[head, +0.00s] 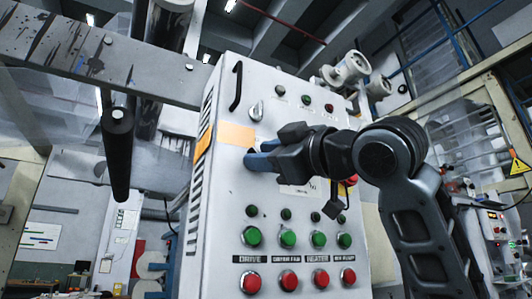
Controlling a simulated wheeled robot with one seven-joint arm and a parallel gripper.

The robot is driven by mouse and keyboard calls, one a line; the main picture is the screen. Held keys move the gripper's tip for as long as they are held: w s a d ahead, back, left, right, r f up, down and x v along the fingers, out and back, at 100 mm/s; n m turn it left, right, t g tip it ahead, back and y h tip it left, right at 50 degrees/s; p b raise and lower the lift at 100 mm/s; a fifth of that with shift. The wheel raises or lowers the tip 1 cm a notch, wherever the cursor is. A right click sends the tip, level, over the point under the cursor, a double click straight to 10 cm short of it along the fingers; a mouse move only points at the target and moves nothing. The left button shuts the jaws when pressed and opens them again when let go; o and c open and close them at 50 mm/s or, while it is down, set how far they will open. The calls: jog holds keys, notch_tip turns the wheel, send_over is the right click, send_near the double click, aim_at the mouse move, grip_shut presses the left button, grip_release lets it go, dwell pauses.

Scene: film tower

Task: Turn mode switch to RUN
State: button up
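The white control cabinet (218,215) stands in the middle of the head view. My gripper (262,155) reaches in from the right, with its blue fingertips in front of or against the upper panel, just below an orange label (236,134). The fingers overlap from this angle, so their gap and anything between them are hidden. A silver knob or latch (256,110) shows above the fingertips. I cannot tell whether it is the mode switch, or whether the switch is hidden behind my gripper. No RUN marking is readable.
Green buttons (288,239) and red buttons (289,281) line the lower panel, with a DRIVE label at left. A red button (350,180) is partly hidden behind my arm. A black handle (236,88) sits at the upper left. A dark roller (117,155) hangs at left.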

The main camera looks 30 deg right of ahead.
jog(key=shift+c, duration=0.2)
grip_shut()
jog(key=shift+f+m, duration=0.1)
jog(key=shift+m, duration=0.4)
jog(key=shift+a+m+h, duration=0.1)
jog(key=shift+m+h, duration=1.85)
jog(key=shift+m, duration=2.1)
jog(key=shift+a+m+h, duration=0.1)
jog(key=shift+m+h, duration=1.8)
jog(key=shift+m, duration=2.2)
jog(key=shift+a+m+h, duration=0.1)
jog(key=shift+m+h, duration=1.85)
jog(key=shift+m, duration=2.1)
